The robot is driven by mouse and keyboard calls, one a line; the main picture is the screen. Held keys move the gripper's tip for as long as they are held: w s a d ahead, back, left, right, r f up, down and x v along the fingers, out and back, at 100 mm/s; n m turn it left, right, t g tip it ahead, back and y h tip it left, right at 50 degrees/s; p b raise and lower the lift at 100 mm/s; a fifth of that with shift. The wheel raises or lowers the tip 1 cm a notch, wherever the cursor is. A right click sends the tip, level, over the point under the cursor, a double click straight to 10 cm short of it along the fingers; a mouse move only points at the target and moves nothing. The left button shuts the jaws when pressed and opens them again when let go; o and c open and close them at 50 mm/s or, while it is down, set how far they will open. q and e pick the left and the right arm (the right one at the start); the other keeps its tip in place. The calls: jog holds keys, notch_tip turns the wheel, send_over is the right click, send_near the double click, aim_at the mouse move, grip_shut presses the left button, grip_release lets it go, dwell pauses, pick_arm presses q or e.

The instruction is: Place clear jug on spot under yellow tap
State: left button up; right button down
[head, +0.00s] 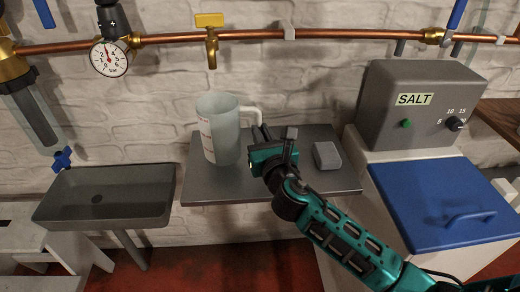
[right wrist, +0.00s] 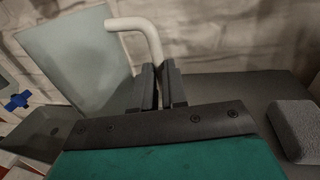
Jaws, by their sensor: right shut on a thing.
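The clear jug (head: 219,130) is upright at the left part of the grey shelf (head: 225,188), below the yellow tap (head: 211,38) on the copper pipe. I cannot tell whether its base touches the shelf. Its white handle (head: 251,111) points right. My right gripper (head: 263,136) is shut on the jug's handle. In the right wrist view the fingers (right wrist: 158,88) close around the lower part of the handle, with the jug (right wrist: 75,58) to their left. My left gripper is not in view. No spot marking is visible on the shelf.
A grey block (head: 327,156) lies on the shelf right of my gripper. A dark sink (head: 107,194) stands left of the shelf. A grey SALT box (head: 415,105) and a blue-lidded bin (head: 442,203) are at right. A pressure gauge (head: 109,58) hangs from the pipe.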

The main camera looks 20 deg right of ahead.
notch_tip(320, 180, down, 3)
jog(key=shift+b, duration=0.55)
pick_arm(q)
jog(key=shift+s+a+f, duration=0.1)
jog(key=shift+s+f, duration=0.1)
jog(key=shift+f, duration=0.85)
pick_arm(e)
jog(key=shift+r, duration=0.15)
